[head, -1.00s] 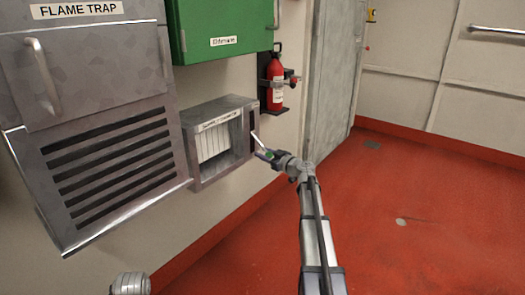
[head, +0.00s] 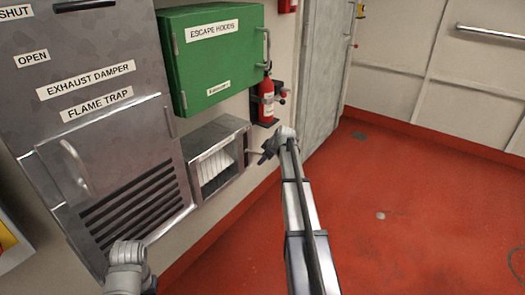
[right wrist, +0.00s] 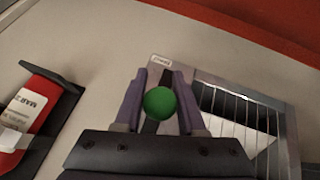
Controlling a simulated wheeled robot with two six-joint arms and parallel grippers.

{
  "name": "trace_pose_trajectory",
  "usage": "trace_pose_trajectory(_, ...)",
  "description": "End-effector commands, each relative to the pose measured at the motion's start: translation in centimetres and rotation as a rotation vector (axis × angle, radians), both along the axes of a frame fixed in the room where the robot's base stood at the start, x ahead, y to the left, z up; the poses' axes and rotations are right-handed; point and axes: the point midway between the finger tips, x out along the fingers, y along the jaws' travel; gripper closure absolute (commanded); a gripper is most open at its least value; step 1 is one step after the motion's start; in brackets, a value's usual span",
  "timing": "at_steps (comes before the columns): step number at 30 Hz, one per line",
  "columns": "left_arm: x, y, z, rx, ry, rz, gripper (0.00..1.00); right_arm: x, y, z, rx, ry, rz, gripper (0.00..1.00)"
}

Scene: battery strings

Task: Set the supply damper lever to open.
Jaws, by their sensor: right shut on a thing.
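The supply damper (head: 216,134) is a grey metal box low on the wall in the head view, with white louvre slats inside its open front. Its lever stands out from the right side panel and ends in a green knob (right wrist: 160,103), seen in the right wrist view. My right gripper (head: 261,153) is shut on that knob, with one purple finger on each side (right wrist: 160,100). The dark lever slot runs behind the knob to a small white label (right wrist: 161,61), too small to read. The lever's exact setting is hard to tell.
A red extinguisher (head: 266,98) hangs just above and right of the box. A green escape-hoods cabinet (head: 205,62) is above it. The flame trap housing (head: 100,150) stands to the left. The red floor (head: 400,190) is clear on the right.

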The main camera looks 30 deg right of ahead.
Motion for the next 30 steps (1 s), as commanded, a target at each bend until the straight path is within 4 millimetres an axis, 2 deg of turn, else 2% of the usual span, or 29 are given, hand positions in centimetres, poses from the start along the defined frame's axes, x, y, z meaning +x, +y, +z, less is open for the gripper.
trace_pose_trajectory(1, 0.0, 0.0, 2.2, -0.002, 0.001, 0.001, 1.00, 0.5, 0.1, 1.6, -0.017, 0.042, 0.004, 1.00)
trace_pose_trajectory(3, 0.0, -0.1, 3.4, -0.004, 0.001, 0.002, 1.00, 0.5, 0.0, 2.2, -0.043, 0.102, 0.004, 1.00)
trace_pose_trajectory(12, -0.1, -0.2, 7.2, -0.008, 0.003, 0.004, 1.00, 1.0, 0.2, 4.1, -0.140, 0.336, 0.003, 1.00)
trace_pose_trajectory(18, -0.1, -0.2, 8.5, -0.008, 0.003, 0.004, 1.00, 1.2, 0.4, 4.9, -0.182, 0.433, 0.002, 1.00)
trace_pose_trajectory(30, -0.1, -0.2, 9.2, -0.008, 0.003, 0.003, 1.00, 1.5, 0.5, 5.6, -0.186, 0.443, 0.000, 1.00)
